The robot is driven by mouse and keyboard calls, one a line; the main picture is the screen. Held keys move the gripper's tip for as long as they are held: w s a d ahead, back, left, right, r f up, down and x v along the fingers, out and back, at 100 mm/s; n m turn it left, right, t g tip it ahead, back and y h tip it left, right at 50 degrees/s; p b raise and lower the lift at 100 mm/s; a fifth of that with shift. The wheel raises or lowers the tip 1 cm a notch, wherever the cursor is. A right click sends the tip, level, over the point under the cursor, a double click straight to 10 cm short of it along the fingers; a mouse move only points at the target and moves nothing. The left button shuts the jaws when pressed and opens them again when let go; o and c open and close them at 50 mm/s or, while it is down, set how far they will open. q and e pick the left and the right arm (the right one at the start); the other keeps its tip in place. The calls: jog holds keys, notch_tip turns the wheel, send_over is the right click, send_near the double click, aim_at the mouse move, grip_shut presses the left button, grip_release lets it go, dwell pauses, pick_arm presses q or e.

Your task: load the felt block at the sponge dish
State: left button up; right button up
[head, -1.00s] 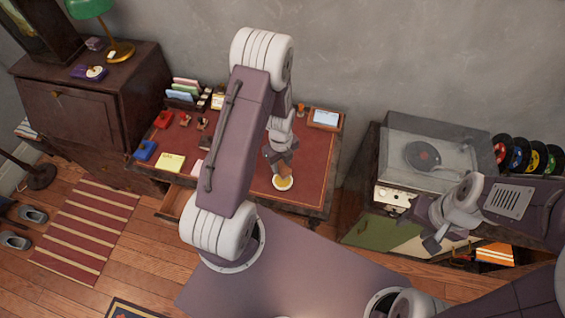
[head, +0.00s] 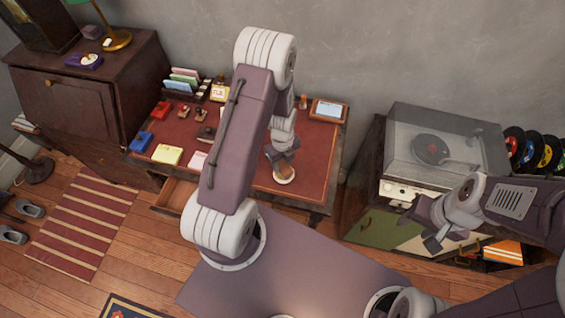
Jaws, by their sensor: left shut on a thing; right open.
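The sponge dish (head: 286,180) is a small round pale dish on the red desk top, near the desk's front edge. My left gripper (head: 281,163) points down right over it and is shut on a small brownish thing, apparently the felt block (head: 285,170). The block is at the dish, mostly hidden by the jaws; I cannot tell whether it touches the dish. My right gripper (head: 432,226) is open and empty in front of the record player cabinet, far from the desk.
The desk (head: 318,155) also holds a yellow note pad (head: 167,154), a blue box (head: 141,141), stamps and a card rack (head: 183,82) at the left. A framed card (head: 327,110) lies at the back right. A drawer (head: 176,194) stands open in front.

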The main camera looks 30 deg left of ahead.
aim_at(283, 165)
pick_arm(q)
jog(key=shift+f+b, duration=0.35)
jog(key=shift+f, duration=0.15)
dwell(0.5)
jog(key=shift+s, duration=0.1)
dwell(0.8)
notch_tip(283, 165, up, 7)
jog(key=p, duration=0.6)
dwell(0.7)
